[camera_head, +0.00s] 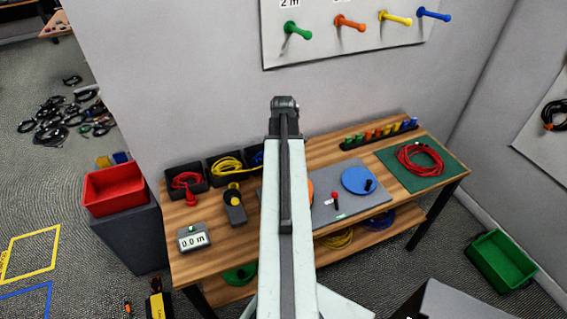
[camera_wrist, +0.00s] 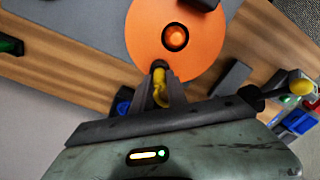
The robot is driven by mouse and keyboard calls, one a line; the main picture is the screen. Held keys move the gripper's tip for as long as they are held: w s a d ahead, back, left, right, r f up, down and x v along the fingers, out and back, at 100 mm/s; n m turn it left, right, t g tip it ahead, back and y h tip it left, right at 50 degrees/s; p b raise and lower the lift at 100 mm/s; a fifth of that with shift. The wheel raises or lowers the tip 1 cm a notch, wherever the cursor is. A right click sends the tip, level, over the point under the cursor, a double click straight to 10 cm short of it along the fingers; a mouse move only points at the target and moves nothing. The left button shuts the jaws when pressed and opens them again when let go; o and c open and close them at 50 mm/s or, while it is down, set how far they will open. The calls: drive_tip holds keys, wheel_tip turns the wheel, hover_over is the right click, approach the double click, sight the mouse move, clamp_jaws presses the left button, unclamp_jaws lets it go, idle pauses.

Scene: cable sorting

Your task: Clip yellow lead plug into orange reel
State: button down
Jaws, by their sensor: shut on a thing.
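The orange reel (camera_wrist: 150,28) lies flat on a grey mat, with a dark hub ring and orange centre. In the head view only a sliver of it (camera_head: 310,190) shows beside my arm. My gripper (camera_wrist: 159,80) is shut on the yellow lead plug (camera_wrist: 160,93), seen between the fingers in the wrist view. The fingertips overlap the reel's near edge in that view. A small dark piece sits at the tips; I cannot tell whether the plug touches the reel. My arm hides the gripper in the head view.
On the bench, a blue reel (camera_head: 357,178) and a red-topped tool (camera_head: 336,200) lie on the grey mat (camera_head: 325,212). A red cable coil (camera_head: 418,166) lies on a green mat (camera_head: 448,177). Black bins (camera_head: 198,170) and a length display (camera_head: 193,238) are at the left.

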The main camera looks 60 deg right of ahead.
drive_tip(key=shift+f, duration=0.15)
idle(0.3)
drive_tip(key=c, duration=1.2)
unclamp_jaws()
drive_tip(key=shift+c, duration=0.2)
wheel_tip(320, 180, up, 8)
drive_tip(key=p, duration=0.7)
drive_tip(key=shift+p, duration=0.4)
drive_tip(key=shift+f, duration=0.1)
